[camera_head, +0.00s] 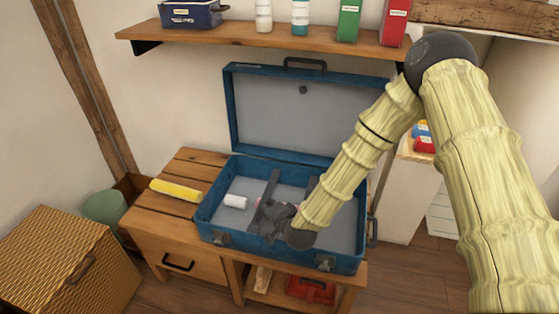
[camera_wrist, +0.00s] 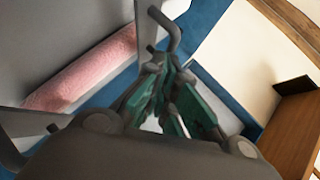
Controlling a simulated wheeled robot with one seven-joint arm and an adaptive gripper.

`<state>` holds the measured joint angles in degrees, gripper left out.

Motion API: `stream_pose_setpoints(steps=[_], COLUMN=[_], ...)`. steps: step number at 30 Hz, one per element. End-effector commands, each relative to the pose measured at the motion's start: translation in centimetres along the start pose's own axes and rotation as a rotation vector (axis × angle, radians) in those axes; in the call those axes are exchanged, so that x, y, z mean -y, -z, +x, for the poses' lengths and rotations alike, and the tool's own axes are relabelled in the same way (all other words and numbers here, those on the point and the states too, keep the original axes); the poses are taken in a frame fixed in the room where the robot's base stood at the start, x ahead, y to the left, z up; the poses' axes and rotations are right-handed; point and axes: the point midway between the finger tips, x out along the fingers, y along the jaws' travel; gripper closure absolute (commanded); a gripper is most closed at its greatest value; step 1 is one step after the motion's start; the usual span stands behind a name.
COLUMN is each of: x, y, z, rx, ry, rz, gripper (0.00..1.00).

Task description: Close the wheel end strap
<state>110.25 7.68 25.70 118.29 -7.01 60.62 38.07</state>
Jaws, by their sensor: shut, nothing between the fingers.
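The blue suitcase (camera_head: 212,214) lies open on a wooden bench, its lid (camera_head: 290,110) standing upright at the back. Two dark grey upright pieces, which look like straps, rise inside it: one on the left (camera_head: 272,184) and one on the right (camera_head: 312,184), partly behind my arm. I cannot tell which is the wheel end strap. My gripper (camera_head: 268,217) is low inside the suitcase near its front wall, beside the left piece. In the wrist view my gripper (camera_wrist: 178,108) has its green-padded fingers together, with nothing between them. A dark bent bar (camera_wrist: 170,32) is just beyond the fingertips; contact is unclear.
A white roll (camera_head: 235,201) lies left in the suitcase. A pink roll (camera_wrist: 85,75) shows in the wrist view. A yellow roll (camera_head: 176,190) lies on the bench at left. A shelf (camera_head: 230,34) with bottles and boxes hangs above the lid. A wicker chest (camera_head: 60,260) stands front left.

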Motion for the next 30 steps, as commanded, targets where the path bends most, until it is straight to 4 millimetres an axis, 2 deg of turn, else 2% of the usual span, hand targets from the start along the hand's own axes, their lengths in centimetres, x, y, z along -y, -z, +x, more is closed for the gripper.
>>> stream_pose_setpoints(steps=[17,30], x=[-0.2,1.0], y=[-0.2,0.3], z=[0.1,-0.6], rx=[0.001,0.001], ry=[0.000,0.000], rz=[0.000,0.000], gripper=[1.00,1.00])
